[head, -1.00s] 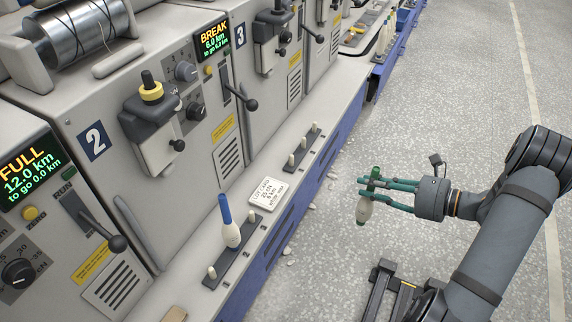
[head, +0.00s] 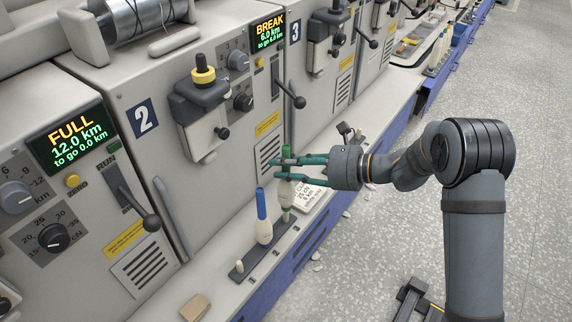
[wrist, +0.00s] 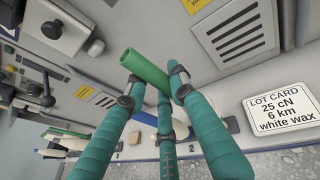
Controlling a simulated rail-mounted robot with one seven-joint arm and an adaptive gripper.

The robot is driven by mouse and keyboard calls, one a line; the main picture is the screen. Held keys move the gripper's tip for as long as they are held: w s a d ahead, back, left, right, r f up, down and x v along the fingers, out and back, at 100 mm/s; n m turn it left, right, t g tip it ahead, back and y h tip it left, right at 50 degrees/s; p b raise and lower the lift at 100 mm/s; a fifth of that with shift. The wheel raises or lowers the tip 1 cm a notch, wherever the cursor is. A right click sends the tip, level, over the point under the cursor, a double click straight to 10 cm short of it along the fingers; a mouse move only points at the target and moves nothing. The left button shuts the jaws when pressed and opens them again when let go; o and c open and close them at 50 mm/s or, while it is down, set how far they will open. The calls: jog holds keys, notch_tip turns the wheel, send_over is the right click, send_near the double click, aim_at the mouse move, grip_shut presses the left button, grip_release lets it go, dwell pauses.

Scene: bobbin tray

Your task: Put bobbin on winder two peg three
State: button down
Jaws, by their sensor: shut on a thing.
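My gripper (head: 288,170) is shut on a green-topped bobbin (head: 286,190) with a pale lower body. The bobbin is upright over the far end of winder two's dark peg rail (head: 262,255). I cannot tell whether it is seated on the end peg or just above it. In the wrist view the bobbin's green tube (wrist: 143,68) stands between the fingers, and its lower part is hidden. A blue-topped bobbin (head: 263,220) stands on the middle peg.
The lot card (head: 311,196) lies on the ledge just beyond the rail, close to my fingers; it also shows in the wrist view (wrist: 285,112). Winder two's panel (head: 195,190) rises behind. A tan block (head: 195,306) lies on the near ledge.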

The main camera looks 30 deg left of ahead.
aim_at(290, 182)
jog(key=shift+f+b, duration=1.65)
jog(key=shift+f, duration=0.65)
jog(key=shift+f+b, duration=0.4)
jog(key=shift+f, duration=0.15)
jog(key=c, duration=1.8)
grip_release()
jog(key=shift+o, duration=0.2)
jog(key=p+v, duration=0.2)
jog(key=v, duration=0.9)
jog(key=shift+p, duration=0.4)
jog(key=b+x, duration=0.2)
jog(key=x, duration=0.7)
jog(key=shift+s+a, duration=0.1)
jog(key=shift+a, duration=0.1)
jog(key=shift+d, duration=0.1)
